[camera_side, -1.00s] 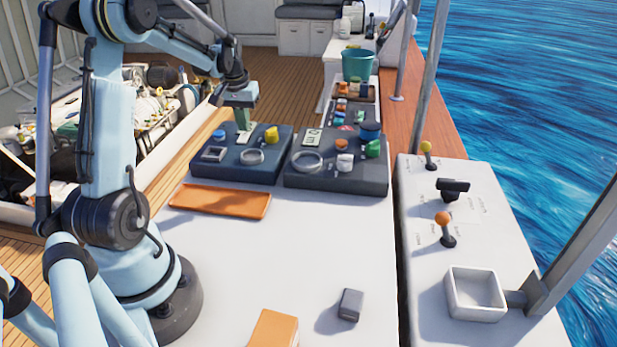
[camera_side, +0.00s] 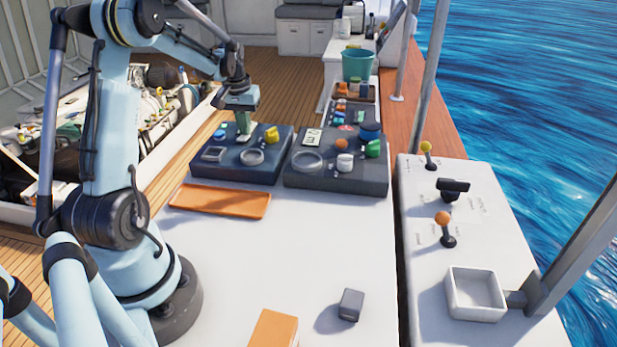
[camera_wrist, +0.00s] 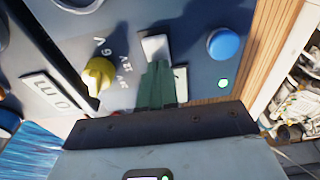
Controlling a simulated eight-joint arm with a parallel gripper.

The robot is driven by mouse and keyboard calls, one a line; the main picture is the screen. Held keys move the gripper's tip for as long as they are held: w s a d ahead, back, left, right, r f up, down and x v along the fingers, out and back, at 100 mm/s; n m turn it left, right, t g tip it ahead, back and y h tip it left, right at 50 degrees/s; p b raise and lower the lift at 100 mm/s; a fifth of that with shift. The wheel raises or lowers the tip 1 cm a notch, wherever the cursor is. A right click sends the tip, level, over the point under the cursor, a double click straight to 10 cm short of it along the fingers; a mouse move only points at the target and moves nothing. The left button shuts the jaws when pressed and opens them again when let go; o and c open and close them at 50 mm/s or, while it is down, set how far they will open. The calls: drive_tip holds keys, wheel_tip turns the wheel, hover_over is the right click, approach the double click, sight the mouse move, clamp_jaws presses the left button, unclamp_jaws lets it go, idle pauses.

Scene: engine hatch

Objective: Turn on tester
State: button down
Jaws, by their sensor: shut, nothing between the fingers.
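The left dark blue control box (camera_side: 262,172) stands on the white bench and carries a blue button (camera_side: 219,134), a yellow knob (camera_side: 271,135) and a ring. In the wrist view, the yellow knob (camera_wrist: 98,76) sits by 6V and 12V marks, the blue button (camera_wrist: 225,43) is right, and a small green light (camera_wrist: 222,84) is beside it. A white switch (camera_wrist: 155,47) lies between knob and button. My gripper (camera_wrist: 157,75) has its green fingers shut and empty, tips at the switch's edge; contact is unclear. In the side view, my gripper (camera_side: 243,133) is over the box's back part.
A second dark box (camera_side: 340,182) with knobs and a ring stands to the right. An orange tray (camera_side: 220,201) lies in front. A grey block (camera_side: 350,305) and an orange block (camera_side: 273,329) are nearer. The lever console (camera_side: 465,240) is at right. The middle bench is clear.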

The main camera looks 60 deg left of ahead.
drive_tip(key=shift+s+d+r, duration=0.2)
drive_tip(key=shift+s+d, duration=0.35)
drive_tip(key=shift+r, duration=0.1)
wheel_tip(320, 180, up, 14)
drive_tip(key=w+a, duration=0.1)
drive_tip(key=shift+w+a, duration=0.25)
drive_tip(key=shift+a, duration=0.05)
drive_tip(key=shift+f, duration=0.2)
idle(0.3)
drive_tip(key=w+d+m+t, duration=0.1)
drive_tip(key=d+m+t, duration=0.25)
drive_tip(key=d, duration=1.55)
drive_tip(key=s+d+f+m+t, duration=0.1)
drive_tip(key=s+d+f+m, duration=0.1)
drive_tip(key=d, duration=0.5)
drive_tip(key=s+d+f+m+t+h, duration=0.1)
drive_tip(key=s+d+f+m, duration=0.2)
drive_tip(key=d, duration=0.5)
drive_tip(key=shift+s+f+t, duration=0.35)
drive_tip(key=shift+s+f, duration=0.15)
drive_tip(key=shift+s, duration=0.35)
